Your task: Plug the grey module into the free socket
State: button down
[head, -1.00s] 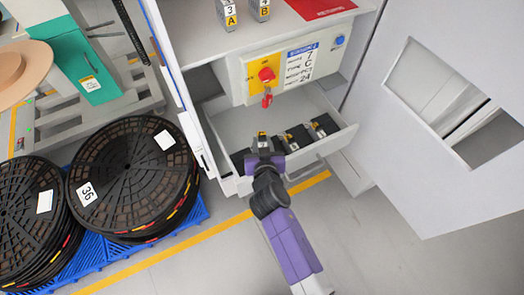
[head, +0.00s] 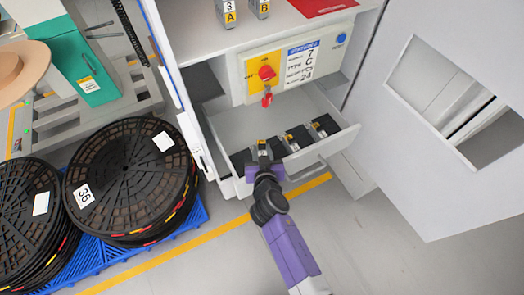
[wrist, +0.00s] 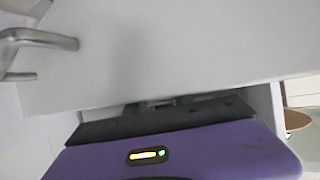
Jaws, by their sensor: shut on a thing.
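My gripper (head: 263,156) is over the front left part of an open white drawer (head: 229,117) in the head view. It is shut on a small grey module (head: 262,148) with a yellow mark on top. Two similar modules stand to its right in the drawer, the nearer one (head: 290,142) and the farther one (head: 319,129), among dark blocks. I cannot tell which socket is free.
A control panel with a red switch (head: 266,73) hangs above the drawer. Modules marked A (head: 230,13) and B (head: 259,8) stand on the shelf above. An open cabinet door (head: 400,130) is at right. Black reels (head: 130,175) stand at left.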

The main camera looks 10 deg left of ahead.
jog(key=shift+f, duration=0.3)
jog(key=shift+f+b, duration=0.15)
jog(key=shift+b, duration=0.2)
jog(key=c, duration=1.1)
grip_release()
jog(key=shift+s+d+f, duration=0.15)
jog(key=shift+d, duration=0.1)
jog(key=shift+f, duration=0.1)
jog(key=shift+d+r+p, duration=0.1)
jog(key=shift+r+p, duration=0.6)
jog(key=shift+p, duration=0.15)
jog(key=v, duration=1.2)
jog(key=shift+a+r, duration=0.3)
